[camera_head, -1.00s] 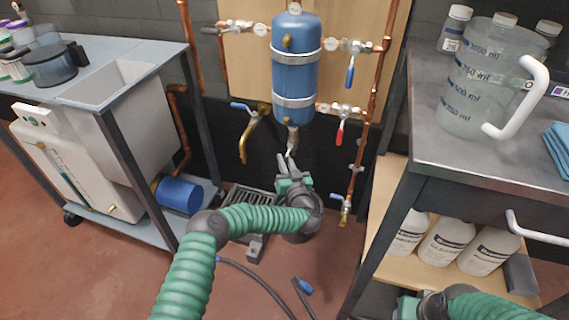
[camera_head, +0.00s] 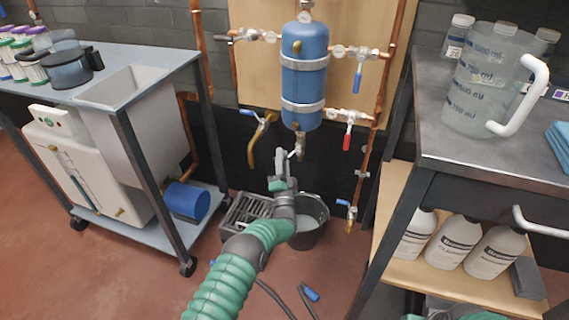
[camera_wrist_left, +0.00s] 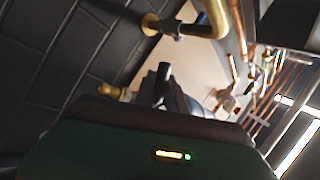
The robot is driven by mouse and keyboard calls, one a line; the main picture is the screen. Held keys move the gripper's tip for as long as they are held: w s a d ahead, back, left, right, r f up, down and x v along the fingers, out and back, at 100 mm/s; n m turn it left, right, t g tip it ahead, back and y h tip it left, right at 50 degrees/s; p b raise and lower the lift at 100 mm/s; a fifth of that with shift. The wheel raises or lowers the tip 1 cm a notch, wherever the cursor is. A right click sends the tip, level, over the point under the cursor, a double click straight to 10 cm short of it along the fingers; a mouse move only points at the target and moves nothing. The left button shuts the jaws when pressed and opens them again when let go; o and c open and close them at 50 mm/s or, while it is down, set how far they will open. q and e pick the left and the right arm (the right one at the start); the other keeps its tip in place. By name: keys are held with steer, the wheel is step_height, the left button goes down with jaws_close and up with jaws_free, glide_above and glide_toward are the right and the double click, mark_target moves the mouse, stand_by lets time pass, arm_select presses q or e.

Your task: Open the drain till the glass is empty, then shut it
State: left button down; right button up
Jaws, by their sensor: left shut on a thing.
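A blue cylinder (camera_head: 304,78) is strapped to the wooden board. A small drain valve (camera_head: 301,146) with a pale lever hangs from its bottom. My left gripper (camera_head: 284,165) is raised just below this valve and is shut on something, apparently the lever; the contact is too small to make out. In the left wrist view a dark upright piece (camera_wrist_left: 162,85) stands beyond the gripper body, and the fingertips are hidden. No glass or liquid level can be made out on the cylinder. A white tank (camera_head: 85,172) at left has a dark upright sight tube (camera_head: 79,188). My right gripper is out of view.
A dark bucket (camera_head: 316,238) stands below the valve beside a grey floor grate (camera_head: 245,213). A blue-handled brass tap (camera_head: 258,140) and copper pipes flank the cylinder. A bench with a measuring jug (camera_head: 478,95) is at right; a trolley (camera_head: 128,105) is at left.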

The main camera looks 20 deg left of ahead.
arm_select(q)
steer(key=m+h, duration=0.1)
steer(key=m, duration=0.1)
steer(key=r+m+t+h, duration=0.1)
steer(key=m+h, duration=0.1)
steer(key=shift+a+m+t+b, duration=0.15)
steer(key=shift+m+t+b, duration=0.15)
steer(key=shift+r+m+t+h, duration=0.3)
steer(key=shift+m+h, duration=0.5)
steer(key=shift+m, duration=0.4)
steer(key=shift+r+m+t+h, duration=0.25)
steer(key=shift+m+h, duration=0.55)
steer(key=shift+m, duration=0.4)
steer(key=shift+h+b, duration=0.3)
steer(key=c, duration=1.5)
jaws_free()
steer(key=shift+o, duration=0.6)
steer(key=shift+r, duration=0.1)
